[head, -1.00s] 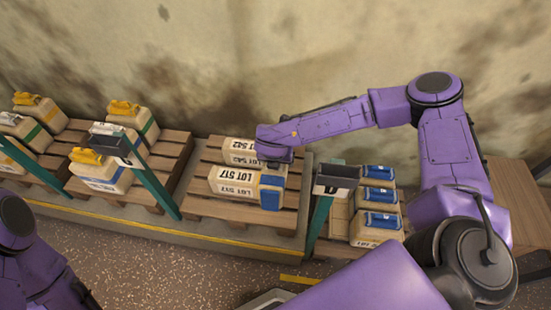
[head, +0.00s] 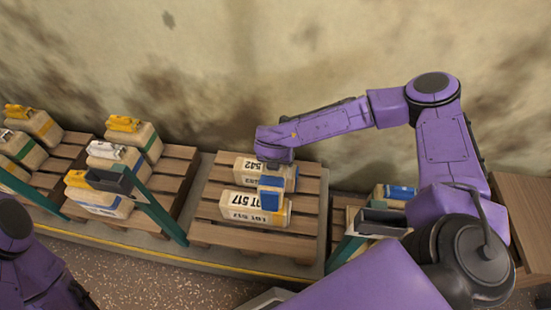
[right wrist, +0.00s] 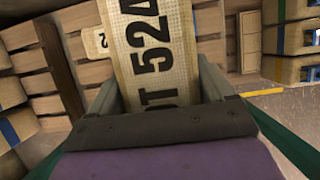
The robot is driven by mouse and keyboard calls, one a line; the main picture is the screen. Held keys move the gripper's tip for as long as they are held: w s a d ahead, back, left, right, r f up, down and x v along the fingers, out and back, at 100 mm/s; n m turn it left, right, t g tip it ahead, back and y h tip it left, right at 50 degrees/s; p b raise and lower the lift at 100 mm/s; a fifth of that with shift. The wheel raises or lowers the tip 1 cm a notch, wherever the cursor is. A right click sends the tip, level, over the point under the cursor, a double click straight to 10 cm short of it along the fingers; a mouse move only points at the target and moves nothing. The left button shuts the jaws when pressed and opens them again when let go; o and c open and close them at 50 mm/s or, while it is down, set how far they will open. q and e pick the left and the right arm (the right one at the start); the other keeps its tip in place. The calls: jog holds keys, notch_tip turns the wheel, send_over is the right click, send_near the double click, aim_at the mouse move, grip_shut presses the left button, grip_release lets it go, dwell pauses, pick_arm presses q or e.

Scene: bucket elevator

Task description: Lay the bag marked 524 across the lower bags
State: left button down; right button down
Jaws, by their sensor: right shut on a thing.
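The bag marked 524 (right wrist: 152,50) is pale woven with black print and fills the middle of the right wrist view. My right gripper (right wrist: 160,95) is shut on it. In the head view my right gripper (head: 274,160) is above the middle pallet, its jaws largely hidden by the wrist. A blue bag end (head: 270,198), seemingly that of the held bag, shows over the lower bags. The lower bags, marked 542 (head: 246,170) and 517 (head: 240,206), lie side by side. I cannot tell whether the held bag touches them. My left gripper is out of view.
The middle pallet (head: 210,222) has bare slats around the bags. Pallets with yellow- and white-topped bags (head: 100,200) stand left. A blue-ended bag (head: 393,191) is at right. Green posts with dark heads (head: 160,210) stand along the front edge.

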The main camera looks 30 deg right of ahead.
jog(key=shift+w+a+f+b, duration=0.15)
jog(key=shift+f+b, duration=0.15)
jog(key=shift+f, duration=0.25)
jog(key=shift+w+d+f+b, duration=0.15)
jog(key=shift+f+b, duration=0.15)
jog(key=shift+f, duration=0.25)
jog(key=shift+s+a+f+b, duration=0.1)
jog(key=shift+f+b, duration=1.1)
jog(key=shift+f, duration=0.3)
jog(key=shift+f+b, duration=0.45)
jog(key=shift+f, duration=0.1)
